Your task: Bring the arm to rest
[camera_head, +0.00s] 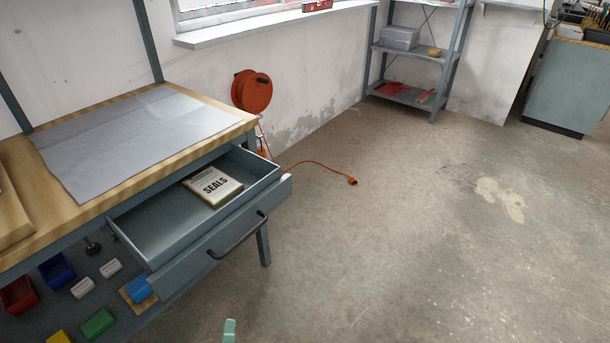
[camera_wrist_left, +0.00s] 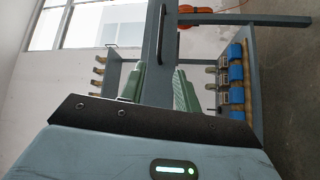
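My left gripper (camera_wrist_left: 160,72) shows in the left wrist view with its two green fingers apart and nothing between them. The grey workbench and its drawer front lie beyond the fingers, apart from them. In the head view only one green fingertip of the left gripper (camera_head: 229,331) shows, at the bottom edge, over the floor in front of the bench. The rest of the left arm is out of the head view. My right gripper is in neither view.
The drawer (camera_head: 178,262) stands pulled out from the workbench (camera_head: 100,202), with a SEALS box (camera_head: 213,186) inside. Small coloured bins (camera_head: 98,323) sit below. An orange cable (camera_head: 318,165) lies on the floor near a shelf (camera_head: 408,95). The floor at right is clear.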

